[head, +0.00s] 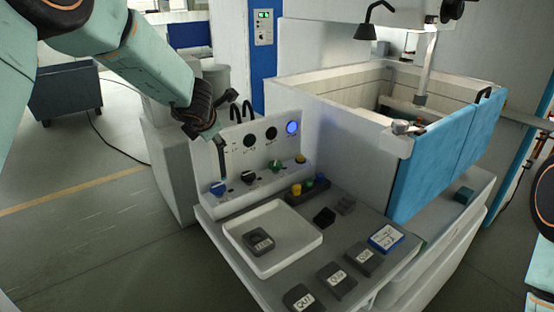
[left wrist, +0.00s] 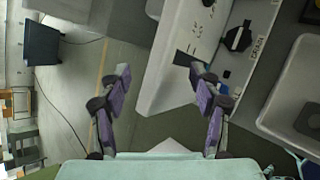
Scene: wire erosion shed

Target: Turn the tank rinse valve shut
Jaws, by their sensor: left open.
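A white valve panel (head: 262,150) stands at the bench's back left, with a row of knobs along its foot: a blue knob (head: 218,188), a dark knob (head: 248,177), a green knob (head: 277,167) and a yellow knob (head: 300,158). Their labels are too small to tell which is the tank rinse valve. My left gripper (head: 208,124) is open and empty, above the panel's left end. In the left wrist view, a black knob (left wrist: 238,39) lies right of the fingers, and a blue part (left wrist: 226,74) shows beside the right finger, which partly hides it.
A white tray (head: 312,240) holding a dark block (head: 258,241) sits before the panel. Several labelled dark blocks (head: 336,280) lie along the bench front. A blue-fronted tank (head: 440,165) stands right. Two black hoses (head: 241,110) rise behind the panel.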

